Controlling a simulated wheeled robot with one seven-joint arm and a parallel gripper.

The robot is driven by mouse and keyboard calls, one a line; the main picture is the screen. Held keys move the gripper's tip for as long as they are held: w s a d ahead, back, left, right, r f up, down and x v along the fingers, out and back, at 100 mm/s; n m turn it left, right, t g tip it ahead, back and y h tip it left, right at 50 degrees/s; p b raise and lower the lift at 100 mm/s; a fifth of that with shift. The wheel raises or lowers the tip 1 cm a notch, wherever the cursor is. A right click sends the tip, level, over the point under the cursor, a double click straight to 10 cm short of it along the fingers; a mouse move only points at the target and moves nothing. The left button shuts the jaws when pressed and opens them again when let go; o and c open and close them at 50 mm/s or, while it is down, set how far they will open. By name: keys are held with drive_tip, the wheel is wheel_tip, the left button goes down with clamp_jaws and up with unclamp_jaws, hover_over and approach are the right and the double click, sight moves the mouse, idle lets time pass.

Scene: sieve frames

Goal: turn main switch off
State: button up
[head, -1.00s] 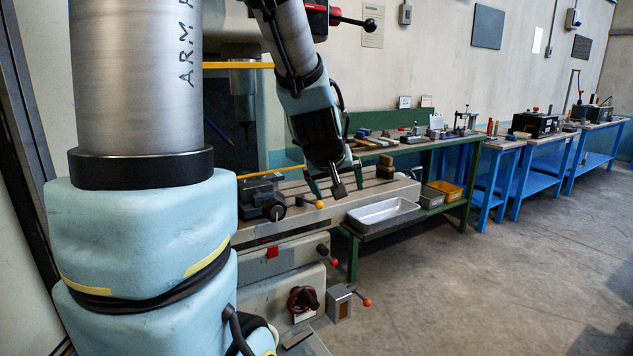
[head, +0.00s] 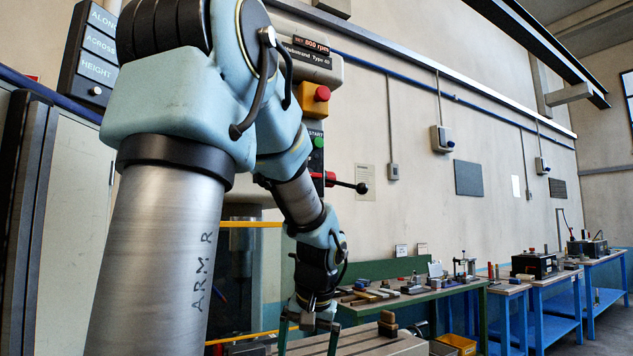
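No switch labelled as the main switch can be read in the current head view. The milling machine's head carries a red mushroom button on a yellow box (head: 315,97), with a green button marked START (head: 317,143) below it. My gripper (head: 307,345) hangs above the machine's grey table (head: 375,345), fingers pointing down. The fingers are apart and nothing shows between them. It is well below the buttons. The machine's lower front is out of the picture.
A speed display (head: 311,46) reads 800 rpm. A red lever with a black knob (head: 361,188) sticks out right of the buttons. A black readout panel (head: 98,48) is at upper left. A green bench (head: 420,296) and blue benches (head: 545,318) stand to the right.

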drive_tip(key=w+d+r+t+y+b, duration=0.1)
drive_tip(key=w+d+r, duration=0.15)
drive_tip(key=r, duration=0.35)
drive_tip(key=w+d+r+t+y, duration=0.1)
drive_tip(key=w+d+r+t, duration=0.1)
drive_tip(key=w+r, duration=0.3)
drive_tip(key=s+d+r+n+t+y+b, duration=0.1)
drive_tip(key=s+r+n+t+y+b, duration=0.2)
drive_tip(key=r, duration=1.3)
drive_tip(key=s+d+r+n+t+y, duration=0.15)
drive_tip(key=r+n, duration=0.35)
drive_tip(key=r, duration=1.1)
drive_tip(key=p+x, duration=0.1)
drive_tip(key=x, duration=0.9)
drive_tip(key=shift+w+d+f+t+h, duration=0.25)
drive_tip(key=shift+d+f+t+h, duration=0.1)
drive_tip(key=shift+h, duration=0.1)
drive_tip(key=shift+r, duration=0.1)
drive_tip(key=c, duration=1.4)
